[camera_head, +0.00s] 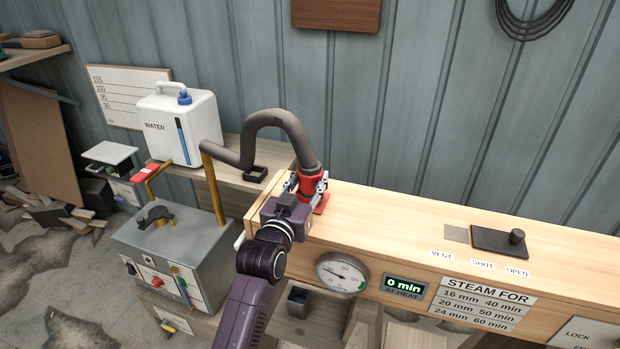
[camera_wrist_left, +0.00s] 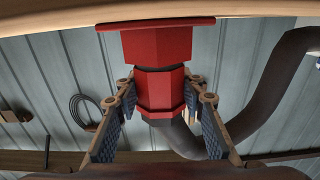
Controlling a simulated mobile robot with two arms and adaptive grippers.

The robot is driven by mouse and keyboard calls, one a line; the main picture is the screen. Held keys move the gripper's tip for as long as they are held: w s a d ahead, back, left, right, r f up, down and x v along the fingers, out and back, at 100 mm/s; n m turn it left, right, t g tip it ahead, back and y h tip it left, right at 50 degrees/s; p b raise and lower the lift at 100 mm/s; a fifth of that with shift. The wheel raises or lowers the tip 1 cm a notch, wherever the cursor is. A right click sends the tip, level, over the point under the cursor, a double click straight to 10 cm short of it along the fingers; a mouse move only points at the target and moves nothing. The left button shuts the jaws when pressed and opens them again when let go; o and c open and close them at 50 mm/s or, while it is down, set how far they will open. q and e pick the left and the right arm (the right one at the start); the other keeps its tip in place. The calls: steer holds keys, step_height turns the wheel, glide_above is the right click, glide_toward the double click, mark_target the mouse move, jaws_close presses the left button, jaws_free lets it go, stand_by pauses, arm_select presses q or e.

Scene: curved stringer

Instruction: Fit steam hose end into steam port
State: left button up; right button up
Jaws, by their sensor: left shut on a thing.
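The thick grey steam hose (camera_head: 275,121) arches over and comes down to the left end of the wooden steam box. Its red hose end (camera_wrist_left: 160,92) is between my left gripper's fingers in the left wrist view. My left gripper (camera_head: 308,186) is shut on it. The red steam port (camera_wrist_left: 157,44) with its flange is in line with the hose end, and a thin dark band shows where they meet. I cannot tell how deep the end sits. In the head view the port's red flange (camera_head: 321,205) shows beside the gripper, which partly hides the joint.
The steam box (camera_head: 400,213) carries a gauge (camera_head: 342,273), a timer display (camera_head: 404,286) and a black sliding vent (camera_head: 499,241). The grey boiler (camera_head: 173,250) with yellow pipes stands left. A white water can (camera_head: 180,125) stands on a shelf behind it.

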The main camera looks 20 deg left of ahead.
arm_select(q)
steer(key=shift+f, duration=0.15)
steer(key=o, duration=0.8)
steer(key=shift+f, duration=0.15)
steer(key=o, duration=0.5)
steer(key=shift+r, duration=0.35)
steer(key=s+b, duration=0.1)
steer(key=s, duration=0.5)
steer(key=s+b, duration=0.1)
steer(key=s, duration=0.5)
steer(key=shift+a+f, duration=0.1)
steer(key=shift+a, duration=0.1)
